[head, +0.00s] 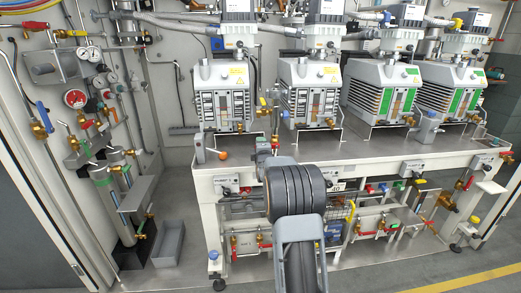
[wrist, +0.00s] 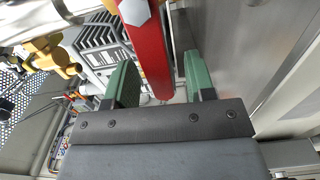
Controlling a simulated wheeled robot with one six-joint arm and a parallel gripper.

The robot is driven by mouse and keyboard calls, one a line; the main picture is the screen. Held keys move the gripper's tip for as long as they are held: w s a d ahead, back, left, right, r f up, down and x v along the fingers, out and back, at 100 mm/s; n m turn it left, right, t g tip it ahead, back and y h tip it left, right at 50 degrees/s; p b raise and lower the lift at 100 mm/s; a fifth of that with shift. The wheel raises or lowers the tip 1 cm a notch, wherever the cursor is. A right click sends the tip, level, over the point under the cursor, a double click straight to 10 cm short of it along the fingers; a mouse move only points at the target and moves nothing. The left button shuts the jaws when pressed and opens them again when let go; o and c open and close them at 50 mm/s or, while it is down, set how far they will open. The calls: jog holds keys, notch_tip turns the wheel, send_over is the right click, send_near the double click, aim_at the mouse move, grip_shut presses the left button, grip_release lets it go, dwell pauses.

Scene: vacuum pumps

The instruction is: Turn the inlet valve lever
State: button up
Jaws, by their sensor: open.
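A long red lever (wrist: 152,50) runs down the middle of the wrist view, with a pale hexagonal nut (wrist: 134,11) at its top end. My gripper (wrist: 159,62) is open, with one green finger on each side of the lever. The lever shows between the fingers, nearer the left one, and a gap is visible to the right finger. Whether the lever lies at fingertip depth is hard to tell. In the head view my arm covers the middle of the bench front, and I cannot make out this lever there.
A brass fitting (wrist: 48,52) is at the left of the wrist view, beside a finned pump (wrist: 100,35). In the head view several pumps (head: 226,95) stand on a white bench (head: 350,152). Pipes and valves (head: 82,122) line the left wall. A grey bin (head: 168,245) stands on the floor.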

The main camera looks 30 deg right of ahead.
jog(key=shift+s, duration=0.1)
jog(key=shift+b+v, duration=0.65)
jog(key=shift+v, duration=0.25)
jog(key=b+v, duration=0.3)
jog(key=v, duration=0.3)
dwell(0.3)
dwell(0.4)
jog(key=s+a+r+m+g+y+p, duration=0.3)
jog(key=s+a+r+p, duration=0.1)
jog(key=a+r+p, duration=0.4)
jog(key=s+a+r+m+g+y+p, duration=0.2)
jog(key=s+a+r+m+p, duration=0.15)
jog(key=a+r+p, duration=0.5)
jog(key=s+a+r+m+g+y+p, duration=0.1)
jog(key=s+a+r+m+g+p, duration=0.1)
jog(key=s+p, duration=0.3)
jog(key=s+a+r+m+g+y+p, duration=0.1)
jog(key=s+a+r+m+g+p, duration=0.1)
jog(key=s+p, duration=0.4)
jog(key=s+a+r+m+g+y+p, duration=0.1)
jog(key=s+a+m+g+p, duration=0.1)
jog(key=s+a+p, duration=0.3)
jog(key=s+a+g, duration=0.1)
jog(key=s, duration=0.3)
jog(key=shift+s+r+g, duration=0.3)
jog(key=shift+s+r, duration=0.1)
